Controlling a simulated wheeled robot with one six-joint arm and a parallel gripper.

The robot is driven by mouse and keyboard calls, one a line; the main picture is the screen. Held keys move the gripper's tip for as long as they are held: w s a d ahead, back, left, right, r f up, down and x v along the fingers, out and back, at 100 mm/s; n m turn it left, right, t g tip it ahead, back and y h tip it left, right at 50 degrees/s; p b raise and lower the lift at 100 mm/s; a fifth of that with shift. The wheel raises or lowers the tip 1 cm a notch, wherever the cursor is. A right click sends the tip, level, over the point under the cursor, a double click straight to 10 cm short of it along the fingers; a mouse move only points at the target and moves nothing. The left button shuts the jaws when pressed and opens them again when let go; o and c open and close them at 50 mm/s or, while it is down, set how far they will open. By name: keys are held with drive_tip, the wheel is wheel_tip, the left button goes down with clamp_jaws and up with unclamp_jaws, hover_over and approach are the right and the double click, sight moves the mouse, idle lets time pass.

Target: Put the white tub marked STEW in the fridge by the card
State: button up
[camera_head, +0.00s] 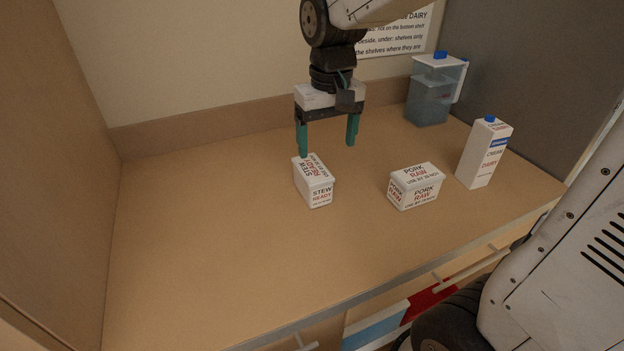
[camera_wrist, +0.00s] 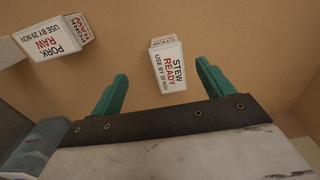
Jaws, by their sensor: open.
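The white tub marked STEW READY (camera_head: 314,182) stands on the counter in the head view, left of the middle. My gripper (camera_head: 327,150) is above and just behind it, with green fingers apart and nothing between them. In the wrist view the STEW tub (camera_wrist: 168,64) lies ahead of the open fingers (camera_wrist: 160,88), roughly centred between them, and its lid reads use by 30 Nov. The card (camera_head: 397,36) is on the back wall, partly hidden by my arm; words about dairy, the bottom shelf and other shelves show. The fridge's inside is not in view.
A white tub marked PORK RAW (camera_head: 415,186) stands right of the STEW tub. A white cream carton (camera_head: 483,153) and a clear blue-lidded jug (camera_head: 434,90) stand farther right. Drawer or door fronts with handles (camera_head: 464,270) are below the counter's front edge. The counter's left is clear.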

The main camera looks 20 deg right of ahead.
hover_over(312, 167)
wheel_tip(312, 167, down, 3)
drive_tip(key=shift+s+r, duration=0.1)
drive_tip(key=shift+r, duration=0.05)
drive_tip(key=shift+f, duration=0.3)
wheel_tip(312, 167, down, 7)
drive_tip(key=shift+f, duration=0.15)
drive_tip(key=c, duration=1.4)
